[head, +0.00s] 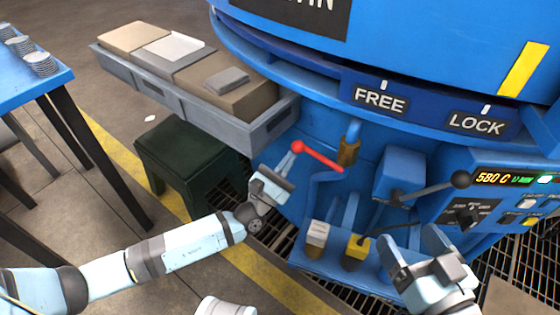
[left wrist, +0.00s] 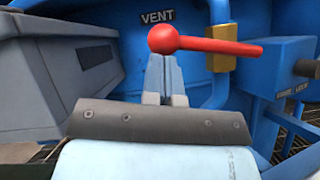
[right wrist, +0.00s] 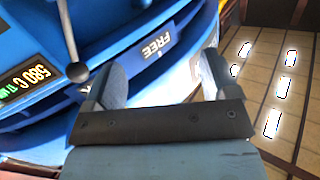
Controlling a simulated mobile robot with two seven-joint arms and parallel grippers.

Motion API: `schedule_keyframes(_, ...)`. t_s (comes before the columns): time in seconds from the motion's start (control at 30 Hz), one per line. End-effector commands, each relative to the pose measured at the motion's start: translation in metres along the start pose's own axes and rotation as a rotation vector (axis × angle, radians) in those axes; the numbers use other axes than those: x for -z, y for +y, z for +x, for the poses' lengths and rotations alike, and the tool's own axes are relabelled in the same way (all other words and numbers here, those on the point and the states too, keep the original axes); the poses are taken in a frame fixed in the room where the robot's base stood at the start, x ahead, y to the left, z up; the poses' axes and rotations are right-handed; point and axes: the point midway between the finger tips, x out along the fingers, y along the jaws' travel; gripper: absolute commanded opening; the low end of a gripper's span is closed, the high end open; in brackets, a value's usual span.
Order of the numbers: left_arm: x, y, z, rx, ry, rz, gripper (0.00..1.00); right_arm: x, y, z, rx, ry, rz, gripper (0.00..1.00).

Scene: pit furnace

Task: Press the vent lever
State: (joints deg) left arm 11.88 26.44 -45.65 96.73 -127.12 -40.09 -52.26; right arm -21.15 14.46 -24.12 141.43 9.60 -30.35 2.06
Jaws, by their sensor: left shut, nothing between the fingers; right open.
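The red vent lever (head: 318,157) has a round ball at its left end and sits by a brass valve (head: 348,152) on the blue furnace. In the left wrist view the red lever (left wrist: 215,46) lies nearly level under the VENT label (left wrist: 157,16). My left gripper (head: 292,158) is shut and empty, its fingertips at the ball end of the lever. In the left wrist view the fingertips (left wrist: 163,62) overlap the underside of the ball; I cannot tell whether they touch. My right gripper (head: 412,246) is open and empty near the control panel; its fingers also show in the right wrist view (right wrist: 160,82).
A black-knobbed lever (head: 430,189) and a panel reading 580 C (head: 505,180) are on the right. A grey tray of boxes (head: 185,98) juts out at upper left, above a dark green stool (head: 180,155).

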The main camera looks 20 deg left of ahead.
Motion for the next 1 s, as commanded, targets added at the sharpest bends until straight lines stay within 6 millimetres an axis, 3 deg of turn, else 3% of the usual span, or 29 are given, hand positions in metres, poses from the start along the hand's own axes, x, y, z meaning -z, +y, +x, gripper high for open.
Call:
schedule_keyframes(0.3, -0.032, 0.003, 0.024, 0.163, -0.004, 0.247, 0.00, 0.004, -0.010, -0.005, -0.004, -0.040, 0.100, 0.81)
schedule_keyframes(0.93, -0.087, -0.011, 0.061, 0.493, -0.001, 0.739, 0.00, 0.104, -0.017, -0.019, -0.044, 0.289, 0.073, 0.81)
schedule_keyframes(1.0, -0.091, -0.016, 0.063, 0.527, 0.000, 0.789, 0.00, 0.093, -0.011, -0.018, -0.067, 0.235, 0.067, 0.81)
